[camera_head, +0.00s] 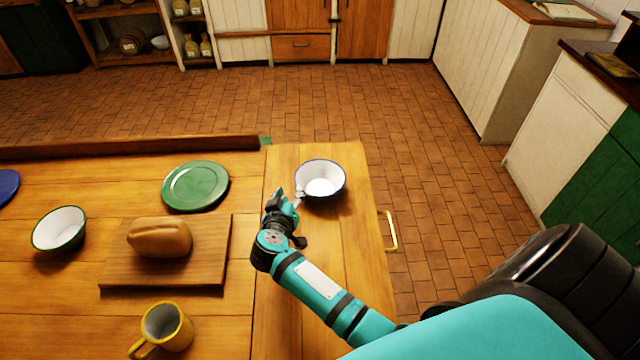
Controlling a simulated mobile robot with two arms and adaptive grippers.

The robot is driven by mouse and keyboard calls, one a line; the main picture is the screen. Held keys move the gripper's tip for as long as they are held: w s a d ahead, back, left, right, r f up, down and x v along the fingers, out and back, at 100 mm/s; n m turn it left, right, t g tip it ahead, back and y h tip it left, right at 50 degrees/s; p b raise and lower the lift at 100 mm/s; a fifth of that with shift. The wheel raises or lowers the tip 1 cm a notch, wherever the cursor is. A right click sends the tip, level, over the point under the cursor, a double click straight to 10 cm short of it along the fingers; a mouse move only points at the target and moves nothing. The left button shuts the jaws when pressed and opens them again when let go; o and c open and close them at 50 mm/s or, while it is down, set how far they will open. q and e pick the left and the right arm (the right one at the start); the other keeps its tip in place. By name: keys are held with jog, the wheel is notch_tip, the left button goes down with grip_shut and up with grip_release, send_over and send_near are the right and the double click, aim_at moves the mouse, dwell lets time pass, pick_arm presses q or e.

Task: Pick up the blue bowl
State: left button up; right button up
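The blue bowl (322,186) is white inside with a dark blue rim. It stands upright near the far right corner of the wooden table. My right gripper (291,196) is at the bowl's left side, with its fingertips at or very near the rim. I cannot tell whether the fingers touch the rim or close on it, as they are small and partly hidden by the gripper body. My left gripper is not in view.
Left of the bowl is a green plate (196,186). A bread loaf (160,238) lies on a cutting board (215,262). A green-rimmed bowl (60,229), a yellow mug (166,327) and a blue plate (6,185) are farther left. The table's right edge is close to the bowl.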

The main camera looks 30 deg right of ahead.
aim_at(297, 177)
jog(key=x, duration=0.3)
jog(key=shift+w+d+f, duration=0.1)
jog(key=shift+w+d, duration=0.05)
jog(key=shift+x, duration=0.85)
jog(key=b+x, duration=0.1)
jog(key=x, duration=0.2)
jog(key=shift+w+d+f, duration=0.1)
jog(key=shift+w+d, duration=0.1)
jog(key=shift+d, duration=0.1)
jog(key=shift+w+d+f, duration=0.15)
jog(key=shift+w+d, duration=0.15)
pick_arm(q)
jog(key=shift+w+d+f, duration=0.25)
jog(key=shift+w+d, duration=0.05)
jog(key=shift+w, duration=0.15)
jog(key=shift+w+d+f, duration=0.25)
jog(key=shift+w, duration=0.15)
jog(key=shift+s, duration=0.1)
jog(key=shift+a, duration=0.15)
pick_arm(e)
grip_shut()
